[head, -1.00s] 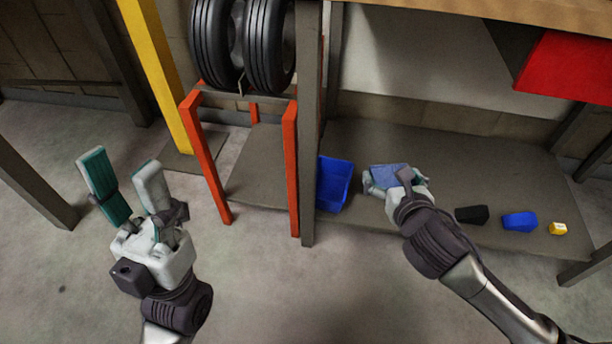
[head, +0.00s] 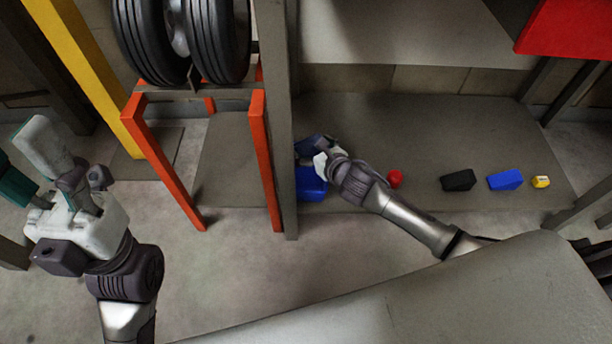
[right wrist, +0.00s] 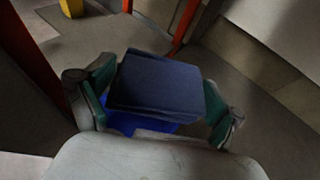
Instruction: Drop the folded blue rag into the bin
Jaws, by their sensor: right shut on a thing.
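The folded blue rag (right wrist: 157,84) is dark blue and sits between the fingers of my right gripper (right wrist: 160,98) in the right wrist view. My right gripper (head: 312,152) is shut on it, over the bin in the head view. The rag (head: 309,144) shows only in part there. The blue bin (head: 311,186) stands on the low grey shelf, just right of the grey post, partly hidden by the gripper. A strip of the bin (right wrist: 140,123) shows below the rag in the wrist view. My left gripper (head: 22,155) is open and empty at the left.
A red item (head: 396,178), a black block (head: 458,180), a blue block (head: 505,180) and a small yellow item (head: 541,182) lie on the low shelf (head: 430,130). A grey post (head: 277,120) stands beside the bin. A red-orange stand (head: 262,150) holds tyres (head: 215,40).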

